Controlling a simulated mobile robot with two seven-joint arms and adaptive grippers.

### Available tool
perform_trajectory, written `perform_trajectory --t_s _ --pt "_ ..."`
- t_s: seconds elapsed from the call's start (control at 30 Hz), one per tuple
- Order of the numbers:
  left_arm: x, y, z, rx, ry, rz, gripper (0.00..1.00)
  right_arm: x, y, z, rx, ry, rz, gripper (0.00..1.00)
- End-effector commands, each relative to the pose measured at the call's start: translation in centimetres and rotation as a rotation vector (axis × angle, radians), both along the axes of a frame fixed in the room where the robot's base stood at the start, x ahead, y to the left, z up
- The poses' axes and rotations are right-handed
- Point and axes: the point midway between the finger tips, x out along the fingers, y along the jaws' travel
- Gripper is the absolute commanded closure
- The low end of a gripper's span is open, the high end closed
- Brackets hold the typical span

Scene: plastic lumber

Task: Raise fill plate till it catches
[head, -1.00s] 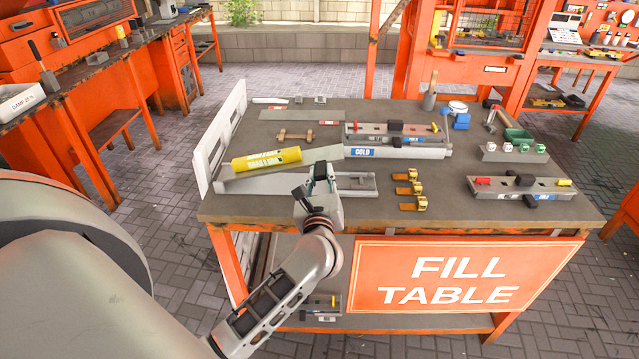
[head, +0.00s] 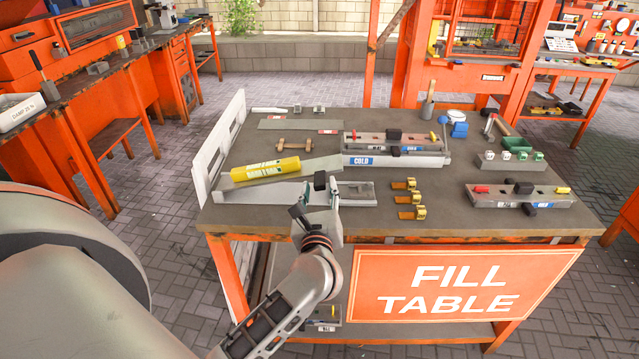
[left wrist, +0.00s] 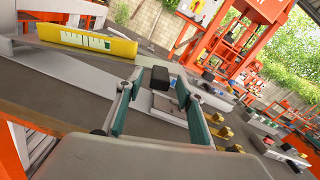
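A grey plate (head: 322,165) lies sloping at the table's left side, with a yellow cylinder (head: 266,169) along it. The cylinder also shows in the left wrist view (left wrist: 88,39). Which part is the fill plate is not certain. In front lies a grey channel-like base (head: 358,193). My left gripper (head: 320,190) is at the table's front, just before the sloping plate. In the left wrist view its fingers (left wrist: 160,90) are apart, with a black block (left wrist: 160,78) between their tips. Gaps show on both sides of it. My right gripper is out of view.
A white upright panel (head: 219,145) edges the table's left side. Several brass clips (head: 410,198) lie right of the gripper. A unit labelled COLD (head: 398,158) stands behind them, and another block (head: 520,197) is at the right.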

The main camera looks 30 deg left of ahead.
Motion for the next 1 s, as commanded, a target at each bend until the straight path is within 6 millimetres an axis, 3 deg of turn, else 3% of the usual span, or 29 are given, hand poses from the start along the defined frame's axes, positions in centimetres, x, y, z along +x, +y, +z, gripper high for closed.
perform_trajectory --t_s 0.2,0.43,0.6,1.0 --pt "-4.0 -2.5 -0.1 -0.002 0.002 -0.002 0.62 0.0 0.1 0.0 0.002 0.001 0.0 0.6" --pt "-7.0 -4.3 0.0 0.0 0.001 -0.001 0.62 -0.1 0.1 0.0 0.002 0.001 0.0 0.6" --pt "-7.9 -4.8 0.1 0.0 -0.001 0.0 0.62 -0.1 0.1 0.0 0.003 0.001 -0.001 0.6" --pt "-7.9 -4.8 0.1 0.0 -0.002 0.0 0.62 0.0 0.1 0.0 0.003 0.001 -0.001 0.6"
